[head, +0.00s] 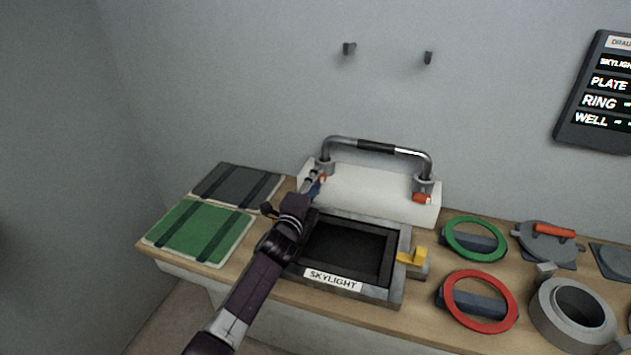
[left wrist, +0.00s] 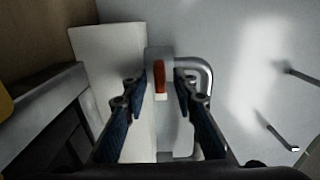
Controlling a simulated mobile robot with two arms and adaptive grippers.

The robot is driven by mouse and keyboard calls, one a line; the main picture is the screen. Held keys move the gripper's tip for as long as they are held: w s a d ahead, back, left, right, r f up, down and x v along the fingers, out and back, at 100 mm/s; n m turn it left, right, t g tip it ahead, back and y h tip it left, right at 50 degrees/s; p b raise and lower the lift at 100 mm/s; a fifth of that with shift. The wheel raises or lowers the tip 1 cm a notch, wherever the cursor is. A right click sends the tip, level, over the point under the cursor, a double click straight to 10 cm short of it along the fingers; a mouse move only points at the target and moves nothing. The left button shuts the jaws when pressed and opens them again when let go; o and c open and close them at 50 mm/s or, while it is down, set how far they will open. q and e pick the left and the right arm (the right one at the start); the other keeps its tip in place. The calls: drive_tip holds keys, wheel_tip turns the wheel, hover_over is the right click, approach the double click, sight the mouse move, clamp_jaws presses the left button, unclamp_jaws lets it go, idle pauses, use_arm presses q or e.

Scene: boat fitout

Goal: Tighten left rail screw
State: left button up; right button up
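The grab rail (head: 376,146), a grey bar with a black grip, stands on a white block (head: 365,192) against the wall. Its left rail screw (head: 323,179) is a small red-orange lever at the left foot, partly hidden by my gripper. My left gripper (head: 316,184) is at that foot. In the left wrist view its two blue fingers (left wrist: 158,87) are spread, with the red lever (left wrist: 159,77) framed between the tips and a gap on each side. A similar red-orange screw (head: 422,198) sits at the right foot. My right gripper is not in view.
A framed skylight opening (head: 345,250) with a yellow latch (head: 413,257) lies in front of the block. Green (head: 199,231) and dark (head: 237,185) panels lie left. Green (head: 474,239) and red (head: 479,301) rings lie right. Two wall hooks (head: 348,48) are above.

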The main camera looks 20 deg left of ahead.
use_arm(q)
clamp_jaws()
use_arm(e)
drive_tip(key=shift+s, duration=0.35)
